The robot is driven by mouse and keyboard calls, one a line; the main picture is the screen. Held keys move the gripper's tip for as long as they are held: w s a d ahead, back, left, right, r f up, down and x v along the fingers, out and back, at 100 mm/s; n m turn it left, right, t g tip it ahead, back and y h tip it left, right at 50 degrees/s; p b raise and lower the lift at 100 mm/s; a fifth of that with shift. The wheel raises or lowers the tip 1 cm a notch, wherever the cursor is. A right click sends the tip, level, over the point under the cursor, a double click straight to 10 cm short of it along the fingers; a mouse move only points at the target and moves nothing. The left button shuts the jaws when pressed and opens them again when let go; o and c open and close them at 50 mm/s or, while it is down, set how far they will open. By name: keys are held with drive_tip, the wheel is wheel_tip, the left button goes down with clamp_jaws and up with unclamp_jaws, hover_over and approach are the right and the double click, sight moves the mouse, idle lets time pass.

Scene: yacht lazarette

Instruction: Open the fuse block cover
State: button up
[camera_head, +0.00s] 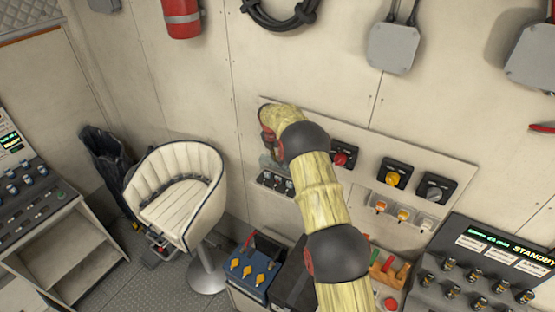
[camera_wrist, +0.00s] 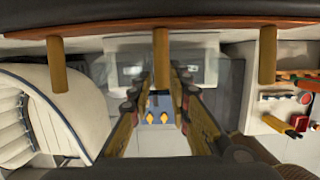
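The fuse block (camera_head: 276,182) is low on the left part of the pale wall panel, with dark and white parts. A greyish, see-through piece above it looks like its cover, partly hidden by my gripper (camera_head: 267,150). In the wrist view, a pale see-through box (camera_wrist: 205,62), which appears to be this cover, lies beyond the fingertips. I cannot tell whether a fingertip touches the cover.
Red (camera_head: 341,158), yellow (camera_head: 393,176) and grey (camera_head: 435,188) switches sit right of my arm. A blue box with yellow knobs (camera_head: 252,268) stands below. A white seat (camera_head: 177,195) is at left. A brown rail with pegs (camera_wrist: 267,55) crosses the wrist view's top.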

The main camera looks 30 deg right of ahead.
drive_tip(key=o, duration=0.3)
drive_tip(key=shift+r, duration=0.1)
drive_tip(key=v, duration=1.1)
drive_tip(key=shift+a+r, duration=0.15)
drive_tip(key=shift+r, duration=0.25)
drive_tip(key=shift+s, duration=0.1)
drive_tip(key=shift+c, duration=0.4)
